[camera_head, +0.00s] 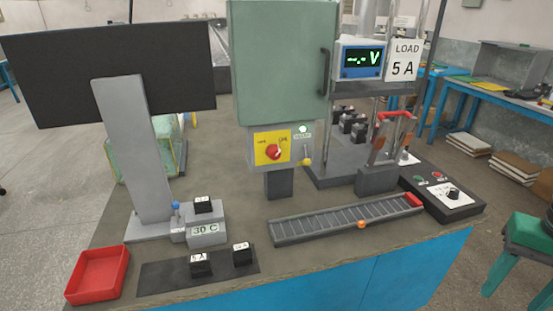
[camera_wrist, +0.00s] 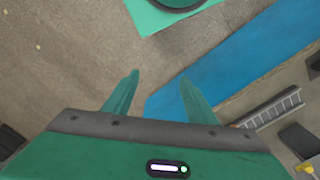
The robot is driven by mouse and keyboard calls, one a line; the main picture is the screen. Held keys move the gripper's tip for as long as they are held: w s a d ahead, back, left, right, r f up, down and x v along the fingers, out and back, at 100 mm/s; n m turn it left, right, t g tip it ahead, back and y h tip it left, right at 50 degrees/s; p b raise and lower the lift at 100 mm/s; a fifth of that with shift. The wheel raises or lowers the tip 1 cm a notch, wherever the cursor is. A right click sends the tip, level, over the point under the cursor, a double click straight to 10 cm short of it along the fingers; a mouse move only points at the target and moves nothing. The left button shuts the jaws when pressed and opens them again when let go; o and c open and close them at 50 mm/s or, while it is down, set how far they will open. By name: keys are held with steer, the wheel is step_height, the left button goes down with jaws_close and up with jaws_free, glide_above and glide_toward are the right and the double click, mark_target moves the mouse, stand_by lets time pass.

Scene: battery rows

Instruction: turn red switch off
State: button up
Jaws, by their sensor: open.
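The red rotary switch (camera_head: 273,152) sits on a yellow plate (camera_head: 262,158) on a grey box under the green cabinet. Its pale pointer mark seems to lean to the upper right; the small labels beside it are too small to read surely.
The bench has a red tray (camera_head: 98,275), black blocks (camera_head: 201,265), a ribbed grey strip (camera_head: 345,219) and a red-handled lever device (camera_head: 393,116). A grey post with a dark panel (camera_head: 110,70) stands left.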

steer(key=w+d+f+m+t+h, duration=0.15)
steer(key=w+d+h, duration=0.25)
steer(key=w, duration=0.5)
steer(key=w+d+f+m+t+h, duration=0.1)
steer(key=w+d+f+m+h, duration=0.2)
steer(key=w, duration=0.6)
steer(key=w+a+r+t+h, duration=0.1)
steer(key=w+a+r+t, duration=0.1)
steer(key=w+a+t, duration=0.35)
steer(key=w+a+r+t+h, duration=0.2)
steer(key=w, duration=0.7)
steer(key=n+t+y, duration=0.8)
steer(key=n+y, duration=0.4)
steer(key=y, duration=0.3)
glide_toward(276, 155)
steer(key=shift+x, duration=4.5)
